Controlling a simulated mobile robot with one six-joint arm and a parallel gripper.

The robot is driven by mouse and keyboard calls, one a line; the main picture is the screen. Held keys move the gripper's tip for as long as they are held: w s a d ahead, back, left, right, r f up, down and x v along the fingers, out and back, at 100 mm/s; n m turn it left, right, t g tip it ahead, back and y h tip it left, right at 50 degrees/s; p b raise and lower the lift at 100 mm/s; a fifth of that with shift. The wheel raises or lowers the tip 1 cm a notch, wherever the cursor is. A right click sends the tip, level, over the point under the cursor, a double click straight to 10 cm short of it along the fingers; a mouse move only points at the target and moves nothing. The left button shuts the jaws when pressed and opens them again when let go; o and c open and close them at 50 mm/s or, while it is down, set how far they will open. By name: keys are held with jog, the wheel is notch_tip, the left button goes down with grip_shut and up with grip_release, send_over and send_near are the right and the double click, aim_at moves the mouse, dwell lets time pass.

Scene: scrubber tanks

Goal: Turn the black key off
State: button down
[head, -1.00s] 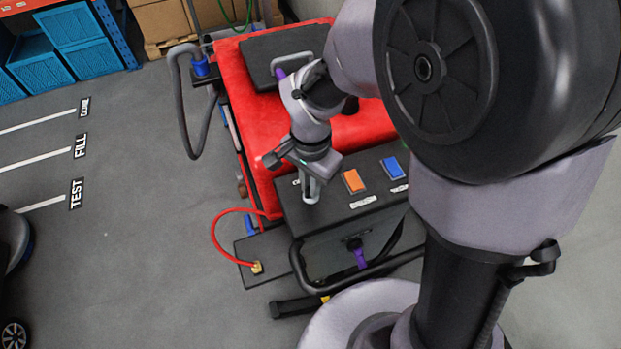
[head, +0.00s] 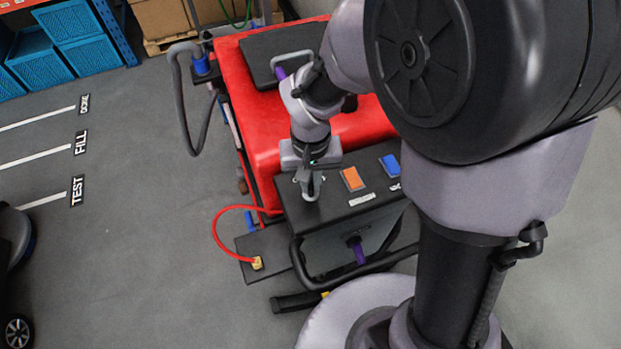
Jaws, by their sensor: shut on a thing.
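My gripper (head: 311,188) points down onto the left end of the black control panel (head: 328,210) of the red machine (head: 268,140). Its fingers are shut on the black key at the panel surface. The fingers and wrist hide the key, so I cannot see its angle or any mark beside it.
An orange switch (head: 352,179) and a blue switch (head: 390,165) sit on the panel right of my gripper. A black handlebar (head: 300,268) runs below the panel. A red hose (head: 217,232) loops at the left. The grey floor (head: 140,240) farther left is clear.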

jog(key=shift+n, duration=1.4)
jog(key=shift+p, duration=0.3)
jog(key=c, duration=1.5)
grip_release()
jog(key=shift+o, duration=0.2)
jog(key=shift+r, duration=0.1)
notch_tip(320, 180, up, 17)
jog(key=p, duration=0.4)
jog(key=shift+r, duration=0.15)
jog(key=m+t+y+b, duration=0.2)
jog(key=m+t+b, duration=0.15)
jog(key=b, duration=0.95)
send_near(311, 185)
jog(key=s+d, duration=0.3)
jog(key=s+d+f+m+t+b, duration=0.2)
jog(key=s+f+m+b, duration=0.2)
jog(key=s+b, duration=0.1)
jog(key=shift+f+b, duration=0.35)
jog(key=shift+b, duration=0.25)
